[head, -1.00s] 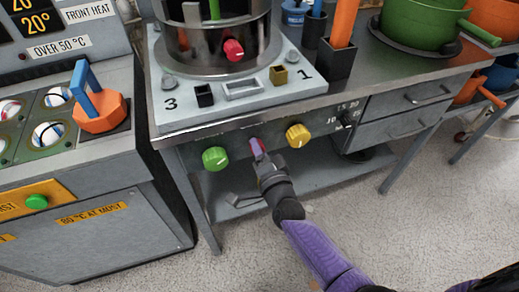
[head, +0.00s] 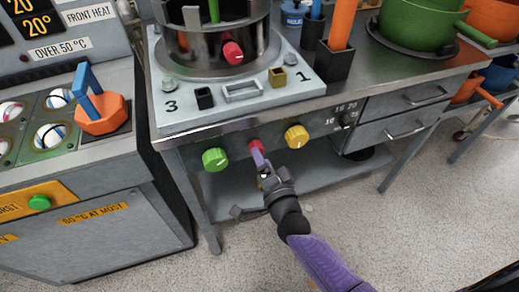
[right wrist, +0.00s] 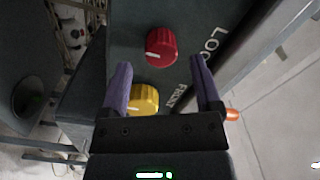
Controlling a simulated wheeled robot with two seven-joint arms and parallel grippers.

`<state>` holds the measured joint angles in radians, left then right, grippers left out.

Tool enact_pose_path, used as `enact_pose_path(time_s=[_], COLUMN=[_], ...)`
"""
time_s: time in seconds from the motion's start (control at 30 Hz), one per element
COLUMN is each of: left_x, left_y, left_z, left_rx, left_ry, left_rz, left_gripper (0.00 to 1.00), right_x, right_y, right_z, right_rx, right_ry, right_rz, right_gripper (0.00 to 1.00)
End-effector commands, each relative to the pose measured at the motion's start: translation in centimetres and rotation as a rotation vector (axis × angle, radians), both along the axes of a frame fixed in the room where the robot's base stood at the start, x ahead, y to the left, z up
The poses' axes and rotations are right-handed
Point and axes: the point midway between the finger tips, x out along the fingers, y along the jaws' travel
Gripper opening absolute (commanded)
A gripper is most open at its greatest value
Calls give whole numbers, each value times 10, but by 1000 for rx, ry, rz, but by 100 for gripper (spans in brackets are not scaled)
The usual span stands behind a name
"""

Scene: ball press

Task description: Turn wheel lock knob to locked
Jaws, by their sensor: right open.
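The red knob (head: 256,146) is on the front panel under the worktop edge, between a green knob and a yellow one. In the right wrist view the red knob (right wrist: 161,47) sits just beyond the fingertips, beside partly visible lettering reading "LOC"; a short white mark shows on its lower left. My right gripper (head: 259,158) is just in front of and below the red knob. In the wrist view its purple fingers (right wrist: 159,65) are spread, with nothing held between them, and appear apart from the red knob. My left gripper is not in view.
The green knob (head: 215,159) and yellow knob (head: 297,136) flank the red one closely. The yellow knob (right wrist: 143,100) shows between the fingers in the wrist view. Above, the worktop edge (head: 235,128) overhangs. A lower shelf (head: 330,178) lies behind my arm.

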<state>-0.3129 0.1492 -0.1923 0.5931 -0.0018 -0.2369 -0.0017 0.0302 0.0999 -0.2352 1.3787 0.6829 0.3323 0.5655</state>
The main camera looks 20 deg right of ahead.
Motion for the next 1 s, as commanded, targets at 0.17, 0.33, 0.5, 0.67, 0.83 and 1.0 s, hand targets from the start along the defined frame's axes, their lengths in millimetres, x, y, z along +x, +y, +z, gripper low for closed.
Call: enact_pose_path(time_s=[0.17,0.33,0.5,0.67,0.83,1.0], left_x=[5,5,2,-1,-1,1], left_y=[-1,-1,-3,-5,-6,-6], left_z=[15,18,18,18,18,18], left_rx=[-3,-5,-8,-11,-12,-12], left_ry=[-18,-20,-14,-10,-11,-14], left_rz=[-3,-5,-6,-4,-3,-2], left_gripper=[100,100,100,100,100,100], right_x=[-44,-66,-69,-69,-69,-92], right_y=[-1,-2,-2,-2,2,42], right_z=[3,1,0,0,0,-7], right_rx=[-2,0,1,0,-16,-298], right_ry=[4,0,0,0,18,254], right_rz=[1,1,1,1,21,302], right_gripper=[81,81,81,81,81,81])
